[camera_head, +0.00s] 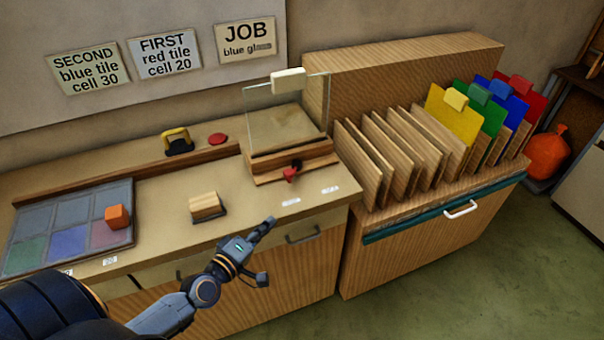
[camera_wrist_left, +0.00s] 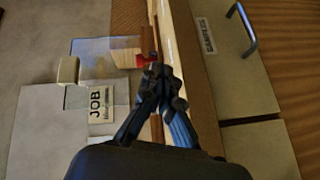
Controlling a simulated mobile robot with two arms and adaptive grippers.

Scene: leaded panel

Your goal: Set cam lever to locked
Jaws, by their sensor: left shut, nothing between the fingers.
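The cam lever (camera_head: 291,173) is small and red with a dark pivot, on the front of a wooden stand (camera_head: 268,179) that holds an upright clear glass pane (camera_head: 262,120). Two small white labels (camera_head: 291,201) lie on the counter in front of it, too small to read. I cannot tell which setting the lever is at. My left gripper (camera_head: 270,221) is shut and empty, in front of the counter edge, apart from the lever. In the left wrist view its fingertips (camera_wrist_left: 158,72) appear just below the red lever (camera_wrist_left: 146,59). My right gripper is out of view.
A wooden block (camera_head: 206,205) sits on the counter left of the stand. A tile tray (camera_head: 78,215) with an orange cube (camera_head: 117,217) is at the left. A rack with wooden dividers (camera_head: 385,160) and coloured sheets stands at the right. A pale block (camera_head: 288,80) tops the glass.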

